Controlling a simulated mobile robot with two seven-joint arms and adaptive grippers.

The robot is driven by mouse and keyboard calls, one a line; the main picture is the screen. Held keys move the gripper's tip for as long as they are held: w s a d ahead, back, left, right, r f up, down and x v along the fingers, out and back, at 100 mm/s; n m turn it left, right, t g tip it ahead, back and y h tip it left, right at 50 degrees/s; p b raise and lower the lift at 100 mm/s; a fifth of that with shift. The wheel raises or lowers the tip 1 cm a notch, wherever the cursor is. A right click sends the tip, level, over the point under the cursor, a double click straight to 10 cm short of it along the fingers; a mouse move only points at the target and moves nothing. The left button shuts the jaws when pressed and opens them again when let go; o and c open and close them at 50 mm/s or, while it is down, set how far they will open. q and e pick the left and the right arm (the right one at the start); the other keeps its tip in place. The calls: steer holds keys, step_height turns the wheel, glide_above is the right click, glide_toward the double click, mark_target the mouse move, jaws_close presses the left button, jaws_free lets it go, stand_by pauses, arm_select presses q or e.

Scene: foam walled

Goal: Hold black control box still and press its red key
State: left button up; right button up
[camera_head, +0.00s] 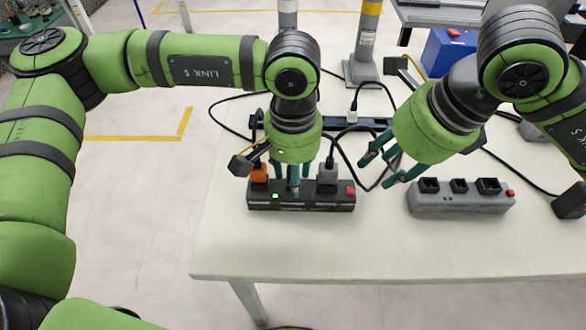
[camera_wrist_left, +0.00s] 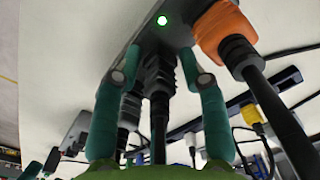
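The black control box (camera_head: 325,205) lies on the white table. A small red key (camera_head: 350,189) is on its top right end, and a green light glows near its left end. An orange plug (camera_head: 258,172) and a grey plug (camera_head: 327,175) stand in it. My left gripper (camera_head: 292,185) points down at the box between these plugs. In the left wrist view its fingers (camera_wrist_left: 160,55) stand on either side of a black plug (camera_wrist_left: 160,78); whether they press on anything is unclear. My right gripper (camera_head: 378,170) is open and empty, above the table between the two boxes.
A grey box (camera_head: 460,203) with black sockets and its own red key (camera_head: 510,193) lies to the right. A blue box (camera_head: 450,50) stands behind. Black cables and a dark rail (camera_head: 345,122) lie behind the black box. The table front is clear.

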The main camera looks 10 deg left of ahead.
arm_select(q)
jaws_close()
arm_select(e)
jaws_close()
stand_by(0.8)
